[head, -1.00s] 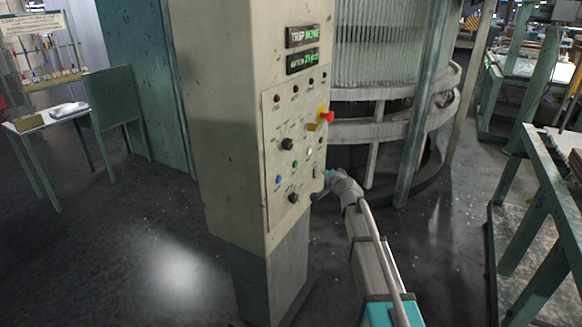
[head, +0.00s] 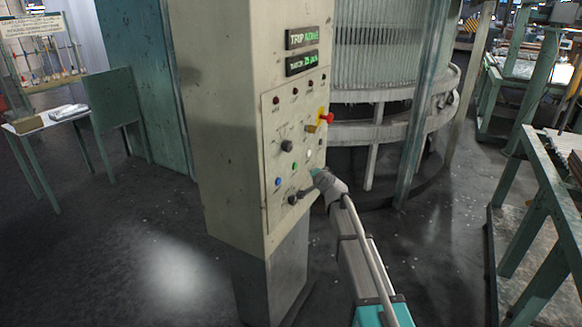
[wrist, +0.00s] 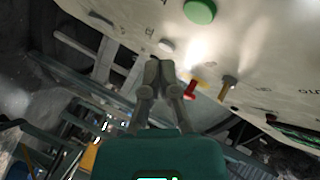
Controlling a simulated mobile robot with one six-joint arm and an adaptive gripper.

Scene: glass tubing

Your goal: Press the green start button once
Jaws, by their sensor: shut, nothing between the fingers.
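The green button (head: 295,167) is a small round button on the light control panel, right of and above a blue button. In the wrist view the green button (wrist: 200,10) is large, at the top edge and partly cut off. My gripper (wrist: 160,66) is shut and empty, its fingertips below and left of the green button in that picture. A gap to the green button shows there. In the head view my gripper (head: 304,193) is low at the panel's right side, near a black knob; its fingers are small and hard to make out.
A white button (wrist: 167,45) is close to my fingertips in the wrist view. A red emergency knob (head: 328,117) on a yellow base sticks out from the panel. A blue button (head: 278,181) and black knobs (head: 287,146) are near. A green-framed table (head: 550,190) stands right.

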